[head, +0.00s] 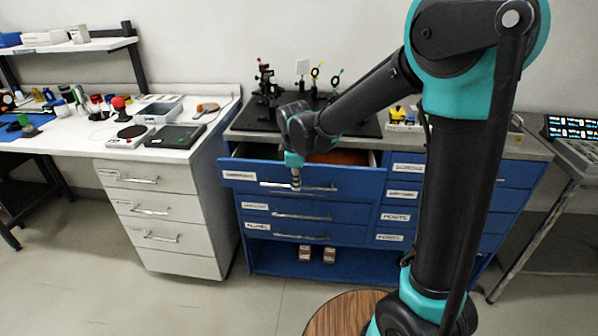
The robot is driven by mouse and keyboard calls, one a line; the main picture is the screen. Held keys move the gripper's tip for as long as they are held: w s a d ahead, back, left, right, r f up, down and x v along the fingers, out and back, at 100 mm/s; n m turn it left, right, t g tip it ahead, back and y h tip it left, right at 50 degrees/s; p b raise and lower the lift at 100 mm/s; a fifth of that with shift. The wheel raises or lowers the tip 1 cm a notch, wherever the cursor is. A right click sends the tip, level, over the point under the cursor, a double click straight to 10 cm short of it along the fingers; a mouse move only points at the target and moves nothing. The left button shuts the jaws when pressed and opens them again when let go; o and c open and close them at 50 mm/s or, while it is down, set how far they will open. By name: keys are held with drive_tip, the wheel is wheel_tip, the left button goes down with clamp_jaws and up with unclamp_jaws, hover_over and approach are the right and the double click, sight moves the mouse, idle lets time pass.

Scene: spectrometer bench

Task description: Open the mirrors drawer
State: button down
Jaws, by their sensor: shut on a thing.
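The blue drawer cabinet (300,214) stands below the optics bench, with several labelled drawers. Its top left drawer (358,184) is pulled partly out, and an orange-brown thing (338,157) shows inside. The label on this drawer (239,175) is too small to read surely, so I cannot confirm that it is the mirrors drawer. My gripper (296,184) points down at this drawer's front and is shut on its metal handle (320,188). The fingers hide part of the handle. The two left drawers below, with handles (301,216) and (301,238), look closed.
A white drawer unit (158,220) stands left, under a cluttered worktop. Optics mounts (266,82) stand on the black breadboard above. Two small brown boxes (304,253) sit on the cabinet's bottom shelf. A round wooden top (340,313) is in front. Floor at front left is clear.

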drive_tip(key=s, duration=2.6)
drive_tip(key=shift+a, duration=0.4)
drive_tip(key=c, duration=1.6)
unclamp_jaws()
wheel_tip(320, 180, up, 12)
drive_tip(key=s, duration=0.2)
drive_tip(key=shift+s, duration=0.2)
drive_tip(key=shift+f, duration=0.15)
